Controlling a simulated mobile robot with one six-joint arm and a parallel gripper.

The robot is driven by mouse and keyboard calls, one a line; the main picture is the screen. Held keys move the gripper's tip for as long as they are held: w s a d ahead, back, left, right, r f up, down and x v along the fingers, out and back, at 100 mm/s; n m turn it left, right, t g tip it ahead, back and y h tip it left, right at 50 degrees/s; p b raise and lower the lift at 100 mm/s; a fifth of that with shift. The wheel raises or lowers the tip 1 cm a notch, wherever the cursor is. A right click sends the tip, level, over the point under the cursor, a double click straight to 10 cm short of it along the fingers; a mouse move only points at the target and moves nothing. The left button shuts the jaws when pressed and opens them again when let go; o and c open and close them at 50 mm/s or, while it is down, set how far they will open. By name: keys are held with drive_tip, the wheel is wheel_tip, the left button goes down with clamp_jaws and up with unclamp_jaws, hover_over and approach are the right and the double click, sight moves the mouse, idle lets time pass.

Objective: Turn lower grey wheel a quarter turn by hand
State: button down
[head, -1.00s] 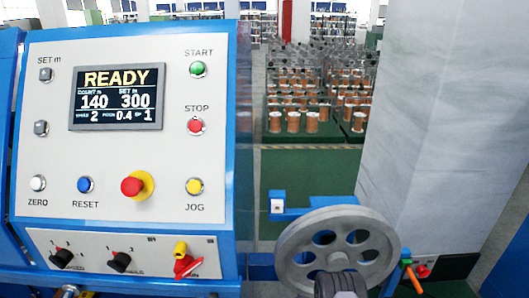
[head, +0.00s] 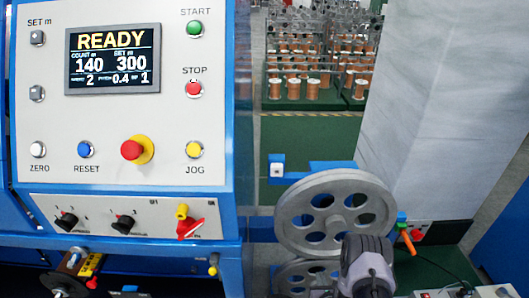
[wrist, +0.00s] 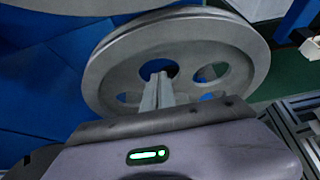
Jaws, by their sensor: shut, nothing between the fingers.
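The lower grey wheel (head: 293,274) shows only in part at the bottom of the head view, below the upper grey wheel (head: 335,178) and partly behind my arm. In the wrist view a grey wheel with round holes, seemingly the lower one (wrist: 225,45), fills the middle. My gripper (wrist: 158,78) is shut and empty. Its fingertips point at the wheel's face and overlap the edge of a hole near its middle. I cannot tell whether they touch the wheel or enter the hole. The fingertips are hidden in the head view.
The blue control panel (head: 120,110) stands left, its screen reading READY. An orange handle (head: 407,241) is right of the upper wheel, near a pale column (head: 430,110). A blue bracket (head: 318,170) is behind the upper wheel. Copper spools stand far back.

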drive_tip(key=d, duration=1)
drive_tip(key=shift+w+d+r, duration=0.25)
drive_tip(key=shift+w, duration=0.15)
idle(0.5)
drive_tip(key=s+p, duration=0.2)
drive_tip(key=s, duration=0.4)
drive_tip(key=shift+s+a+f, duration=0.2)
drive_tip(key=shift+s+f, duration=0.05)
drive_tip(key=shift+f, duration=0.05)
idle(0.6)
